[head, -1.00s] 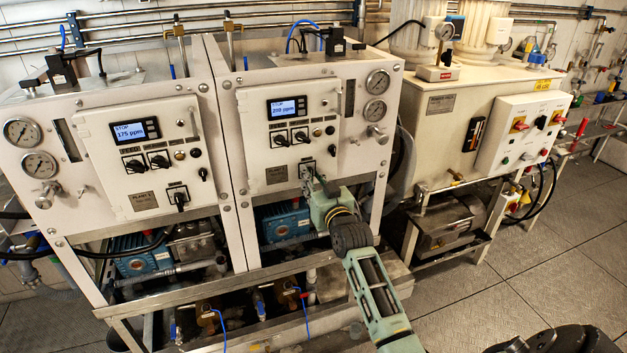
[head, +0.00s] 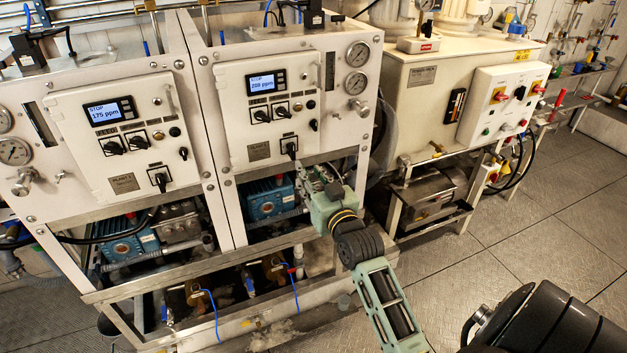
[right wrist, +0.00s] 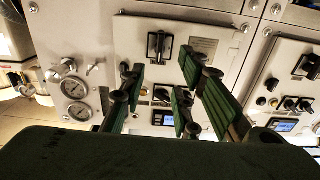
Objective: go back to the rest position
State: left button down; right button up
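My right gripper (head: 314,178) shows in the head view just below the black lower knob (head: 291,146) of the right-hand plant panel (head: 268,110). My arm runs from it down to the bottom right. In the right wrist view, the right gripper (right wrist: 168,88) has its green-padded fingers spread, with nothing between them. The same black knob (right wrist: 159,46) stands beyond the fingers, apart from them. My left gripper is in neither view.
The left-hand plant panel (head: 128,125) reads STOP and 175 ppm. A metal frame rail (head: 200,270) and blue pumps (head: 268,200) lie below the panels. A cream tank unit (head: 425,95) stands to the right. The tiled floor (head: 560,230) at the right is open.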

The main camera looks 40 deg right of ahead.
jog(key=shift+v, duration=0.75)
jog(key=s+a+f+g+y+b, duration=0.1)
jog(key=a+f+g+y+b, duration=0.2)
jog(key=f, duration=1.8)
jog(key=s+a+f+n+g+b, duration=0.1)
jog(key=s+a+f+g, duration=0.15)
jog(key=f, duration=0.55)
jog(key=s+a+f+g, duration=0.15)
jog(key=s+f, duration=0.25)
jog(key=f, duration=0.4)
jog(key=s+a+f+n+g+b, duration=0.1)
jog(key=s+a+f, duration=0.25)
jog(key=f, duration=0.35)
jog(key=s+a+f+n+g+b, duration=0.1)
jog(key=s+a+f+g, duration=0.1)
jog(key=s+f, duration=0.6)
jog(key=s+a+f+n+g+y+b, duration=0.1)
jog(key=s+a+f+g, duration=0.1)
jog(key=s+f, duration=0.7)
jog(key=s+a+f+n+g+b, duration=0.1)
jog(key=s+f+g, duration=0.3)
jog(key=s, duration=1.7)
notch_tip(320, 180, down, 5)
jog(key=shift+a+r, duration=0.1)
jog(key=shift+a, duration=0.35)
